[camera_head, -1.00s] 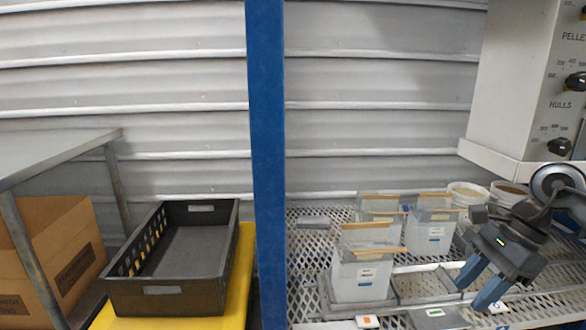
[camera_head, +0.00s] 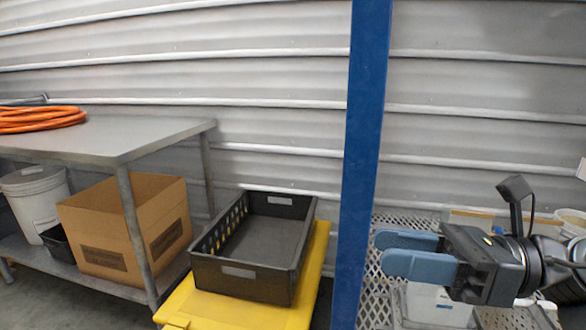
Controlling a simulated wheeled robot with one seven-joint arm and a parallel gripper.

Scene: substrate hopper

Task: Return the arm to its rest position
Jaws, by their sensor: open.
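My gripper (camera_head: 392,252) is at the right of the head view, in front of the perforated metal shelf (camera_head: 385,290). Its two blue fingers point left, apart from each other, with nothing between them. A white container (camera_head: 432,303) on the shelf shows partly below my gripper. The rest of the containers there are mostly hidden behind my gripper and arm.
A blue post (camera_head: 362,160) stands just left of my gripper. A black crate (camera_head: 252,250) sits on a yellow surface (camera_head: 235,312). Further left, a metal table (camera_head: 120,138) holds an orange coil (camera_head: 40,119); a cardboard box (camera_head: 130,225) and a white bucket (camera_head: 35,200) stand beneath it.

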